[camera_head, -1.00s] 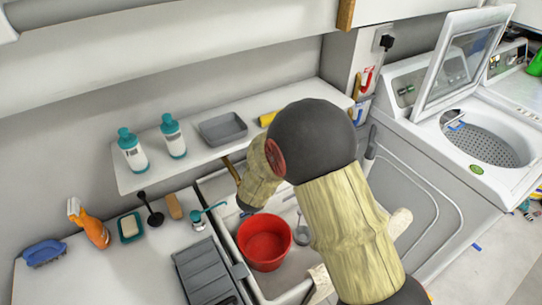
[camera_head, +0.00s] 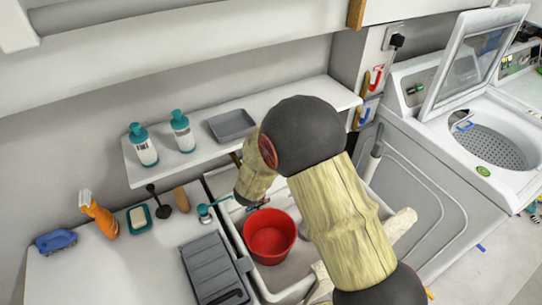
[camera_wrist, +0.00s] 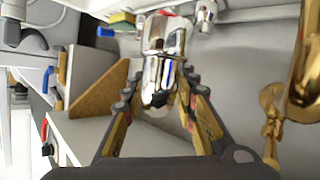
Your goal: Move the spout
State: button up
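The spout is a shiny chrome tap piece (camera_wrist: 163,55) in the upper middle of the wrist view. My gripper (camera_wrist: 160,82) has one finger on each side of it, and the spout's near end lies between the fingers. The fingers look apart, and I cannot tell whether either pad touches the metal. In the head view my arm reaches down over the left part of the sink (camera_head: 224,205), and it hides the spout and most of my gripper.
A red bucket (camera_head: 270,238) stands in the sink just below my arm. Two teal-capped bottles (camera_head: 182,132) and a grey tray (camera_head: 232,125) stand on the shelf above. A spray bottle (camera_head: 100,218) and brushes crowd the left counter. A washer with raised lid (camera_head: 470,65) stands right.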

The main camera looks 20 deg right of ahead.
jog(key=shift+o, duration=0.8)
jog(key=shift+s, duration=0.1)
jog(key=v, duration=1.2)
